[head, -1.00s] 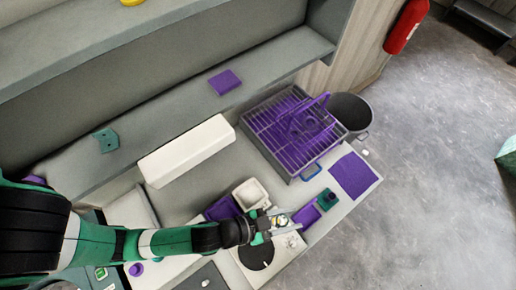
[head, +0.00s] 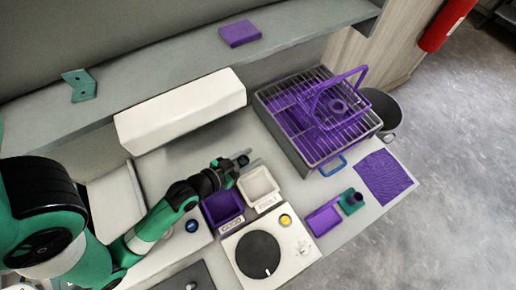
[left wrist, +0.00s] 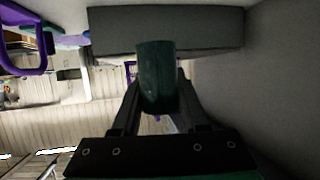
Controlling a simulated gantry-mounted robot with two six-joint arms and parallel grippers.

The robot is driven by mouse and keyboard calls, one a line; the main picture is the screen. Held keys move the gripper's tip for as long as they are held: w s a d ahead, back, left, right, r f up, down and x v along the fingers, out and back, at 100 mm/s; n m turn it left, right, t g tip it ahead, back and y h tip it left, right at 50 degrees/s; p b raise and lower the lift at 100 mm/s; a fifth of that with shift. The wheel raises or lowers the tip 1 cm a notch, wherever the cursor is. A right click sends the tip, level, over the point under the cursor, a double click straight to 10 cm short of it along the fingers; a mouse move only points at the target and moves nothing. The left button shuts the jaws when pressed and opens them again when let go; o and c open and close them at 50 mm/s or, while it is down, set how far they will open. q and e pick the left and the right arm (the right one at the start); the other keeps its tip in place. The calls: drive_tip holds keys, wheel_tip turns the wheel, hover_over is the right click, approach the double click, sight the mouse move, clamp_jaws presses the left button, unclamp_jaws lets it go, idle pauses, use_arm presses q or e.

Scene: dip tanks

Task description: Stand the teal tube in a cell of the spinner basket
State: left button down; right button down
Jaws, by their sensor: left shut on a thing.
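My left gripper (head: 238,163) is above the bench, just behind the small purple and white trays. It is shut on the teal tube (left wrist: 157,75), which looks dark green between the two fingers in the left wrist view. In the head view the tube is small and hard to make out at the fingertips. A purple basket with a tall handle (head: 343,100), seemingly the spinner basket, stands on a grey wire rack to the right of the gripper, well apart from it. Its separate cells are hard to tell. My right gripper is not in view.
A white box-shaped block (head: 180,110) lies behind the gripper. A purple tray (head: 222,206) and a white tray (head: 258,184) are in front. A white unit with a black disc (head: 258,254), a teal block (head: 351,201) and a purple mat (head: 384,177) are nearer the front and right.

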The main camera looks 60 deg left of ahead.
use_arm(q)
drive_tip(key=w+a+f+b, duration=0.1)
drive_tip(key=w+a+f, duration=0.2)
drive_tip(key=w, duration=0.2)
drive_tip(key=b, duration=0.3)
hover_over(265, 151)
drive_tip(key=f, duration=0.5)
drive_tip(key=shift+s+d+f, duration=0.1)
drive_tip(key=shift+s+d, duration=0.1)
drive_tip(key=shift+d, duration=0.05)
drive_tip(key=shift+w+a+f+b, duration=0.15)
drive_tip(key=shift+f+b, duration=0.4)
drive_tip(key=shift+f, duration=1.25)
drive_tip(key=shift+f, duration=0.2)
drive_tip(key=shift+c, duration=2.2)
unclamp_jaws()
drive_tip(key=shift+r, duration=0.1)
